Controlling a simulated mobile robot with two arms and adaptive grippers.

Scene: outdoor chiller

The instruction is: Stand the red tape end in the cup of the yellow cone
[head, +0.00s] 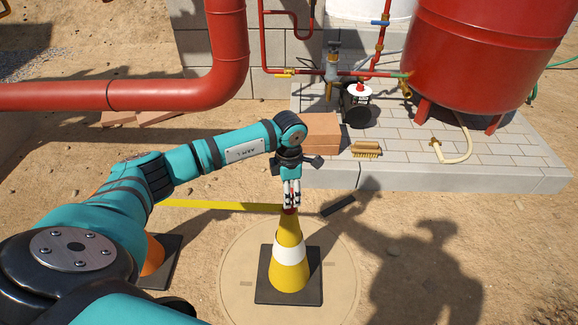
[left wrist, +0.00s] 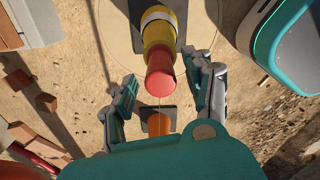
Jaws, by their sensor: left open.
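The yellow cone (head: 289,262) with a white band stands upright on a black base. The red tape end (left wrist: 160,72) is at the top of the yellow cone (left wrist: 158,36), in line with it; the cup's rim is hidden, so its depth there is unclear. A thin strip of yellow tape (head: 225,205) runs left from it toward an orange cone (head: 153,254). My left gripper (head: 291,204) is above the cone top. In the left wrist view its fingers (left wrist: 164,90) are spread wide on both sides of the red end, apart from it. My right gripper is out of view.
The orange cone is partly behind my left arm. A large red pipe (head: 150,92) runs at left.

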